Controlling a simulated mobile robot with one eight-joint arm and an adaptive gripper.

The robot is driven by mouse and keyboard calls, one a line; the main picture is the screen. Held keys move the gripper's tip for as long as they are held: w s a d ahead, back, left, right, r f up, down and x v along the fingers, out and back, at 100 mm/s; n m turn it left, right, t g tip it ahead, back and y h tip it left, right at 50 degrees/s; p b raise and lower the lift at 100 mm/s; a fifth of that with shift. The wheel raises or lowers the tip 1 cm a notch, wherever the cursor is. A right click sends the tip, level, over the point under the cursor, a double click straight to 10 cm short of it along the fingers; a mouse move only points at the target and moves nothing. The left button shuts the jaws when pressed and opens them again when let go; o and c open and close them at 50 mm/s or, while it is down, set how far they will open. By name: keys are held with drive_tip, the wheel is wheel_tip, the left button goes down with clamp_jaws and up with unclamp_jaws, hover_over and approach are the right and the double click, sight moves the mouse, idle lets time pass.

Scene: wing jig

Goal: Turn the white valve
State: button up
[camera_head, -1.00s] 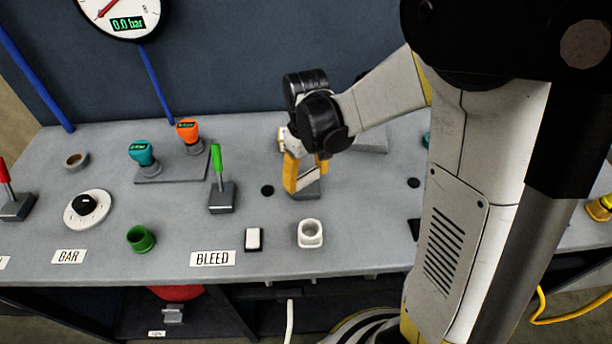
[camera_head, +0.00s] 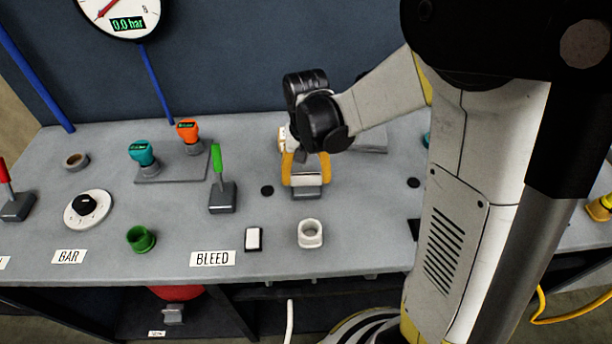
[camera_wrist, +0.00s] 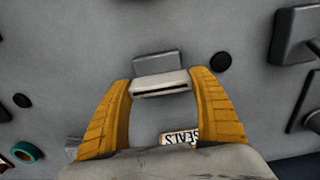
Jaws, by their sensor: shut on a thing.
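The white valve is a flat white bar (camera_head: 304,180) on a small grey base (camera_head: 308,193), standing on the grey console top. In the wrist view the white bar (camera_wrist: 161,85) lies crosswise between my fingertips, with its grey base behind it. My gripper (camera_head: 305,170) comes down on the valve from above, with one yellow finger at each end of the bar. In the wrist view my gripper (camera_wrist: 161,87) is shut on the bar. In the head view my fingers and wrist hide part of the valve.
A green lever (camera_head: 219,178) stands left of the valve. A white ring-shaped cup (camera_head: 311,233) and a white switch (camera_head: 254,239) are in front. Teal (camera_head: 143,153) and orange (camera_head: 188,133) devices stand at the back left. A gauge (camera_head: 122,18) reads 0.0 bar.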

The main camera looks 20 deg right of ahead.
sight(306, 175)
idle(0.4)
drive_tip(key=o, duration=1.2)
wheel_tip(306, 175, up, 12)
